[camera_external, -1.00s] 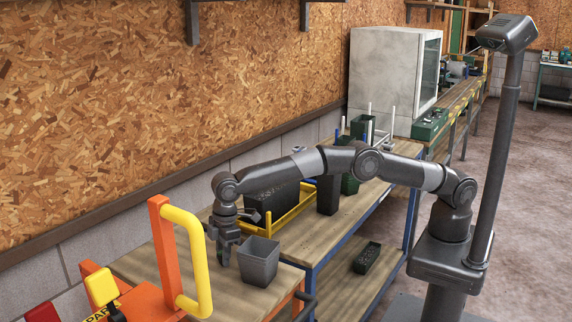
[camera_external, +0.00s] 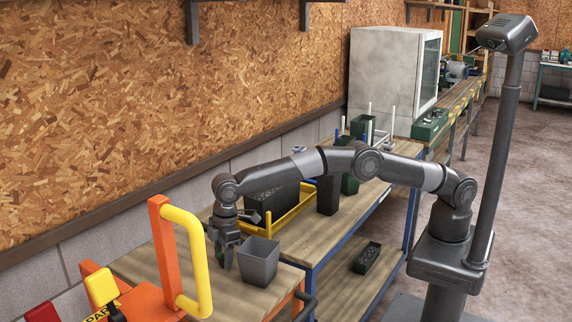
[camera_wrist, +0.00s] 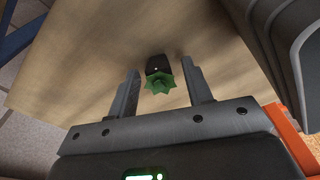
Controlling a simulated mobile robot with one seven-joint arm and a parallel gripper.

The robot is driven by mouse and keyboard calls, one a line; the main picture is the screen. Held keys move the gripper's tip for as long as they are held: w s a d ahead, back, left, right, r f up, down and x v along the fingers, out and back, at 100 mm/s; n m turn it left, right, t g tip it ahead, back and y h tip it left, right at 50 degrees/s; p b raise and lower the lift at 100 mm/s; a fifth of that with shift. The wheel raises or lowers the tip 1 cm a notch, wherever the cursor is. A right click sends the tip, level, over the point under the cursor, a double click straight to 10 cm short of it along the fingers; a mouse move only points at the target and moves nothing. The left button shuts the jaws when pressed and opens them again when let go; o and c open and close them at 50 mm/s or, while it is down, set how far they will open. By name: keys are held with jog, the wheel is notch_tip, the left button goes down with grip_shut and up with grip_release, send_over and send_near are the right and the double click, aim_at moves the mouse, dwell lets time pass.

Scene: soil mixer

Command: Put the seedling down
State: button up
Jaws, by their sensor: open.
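The seedling (camera_wrist: 158,82) is a small dark plug with green pointed leaves. In the wrist view it stands between my fingers over the wooden bench top, with a visible gap on each side. It appears to rest on the wood. My gripper (camera_external: 229,260) is open and low over the near bench, just left of a grey pot. Its two fingers also show in the wrist view (camera_wrist: 160,67). The seedling cannot be made out in the external view, where the fingers and pot crowd that spot.
The grey square pot (camera_external: 259,262) stands right beside my gripper; its side fills the wrist view's upper right (camera_wrist: 285,45). An orange frame with a yellow handle (camera_external: 200,265) rises in front. A black soil tray (camera_external: 272,202) sits in a yellow holder behind. Bare wood (camera_external: 320,240) lies to the right.

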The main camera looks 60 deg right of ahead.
notch_tip(320, 180, up, 12)
jog(key=d, duration=0.1)
jog(key=shift+s+d, duration=0.15)
jog(key=shift+s, duration=0.15)
